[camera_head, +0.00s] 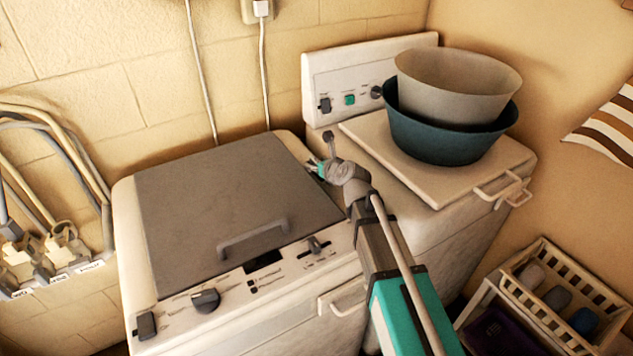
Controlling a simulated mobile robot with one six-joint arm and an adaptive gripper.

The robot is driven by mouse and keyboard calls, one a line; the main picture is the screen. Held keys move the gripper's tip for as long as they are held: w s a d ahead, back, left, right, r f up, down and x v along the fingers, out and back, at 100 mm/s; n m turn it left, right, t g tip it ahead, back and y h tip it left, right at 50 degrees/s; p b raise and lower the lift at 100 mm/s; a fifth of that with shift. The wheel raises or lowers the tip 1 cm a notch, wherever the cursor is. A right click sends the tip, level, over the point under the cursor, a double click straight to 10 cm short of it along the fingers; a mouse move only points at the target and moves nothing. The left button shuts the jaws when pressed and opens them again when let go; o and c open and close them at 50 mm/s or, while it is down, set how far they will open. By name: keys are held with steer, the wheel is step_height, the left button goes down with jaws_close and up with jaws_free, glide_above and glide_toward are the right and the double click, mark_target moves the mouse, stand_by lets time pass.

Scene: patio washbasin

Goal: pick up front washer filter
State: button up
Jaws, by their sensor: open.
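The front washer (130,235) is a white machine with a closed grey lid (225,195) and a control panel along its front. I cannot make out a washer filter with certainty. My gripper (320,158) is at the right rear of this washer's top, near the gap to the second washer. It is small in view and partly hidden by my wrist. A small grey upright piece (329,142) shows beside it; I cannot tell whether it is a finger or a separate part. I see nothing held in the open gripper.
A second white washer (430,235) stands to the right, with a grey basin (455,82) nested in a teal basin (445,142) on its lid. A crate (590,285) with bottles is at the lower right. Taps and hoses (60,240) are at the left wall.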

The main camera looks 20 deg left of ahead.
steer(key=shift+c, duration=0.3)
jaws_close()
steer(key=shift+r, duration=0.1)
stand_by(0.4)
step_height(320, 180, up, 18)
steer(key=p, duration=1.8)
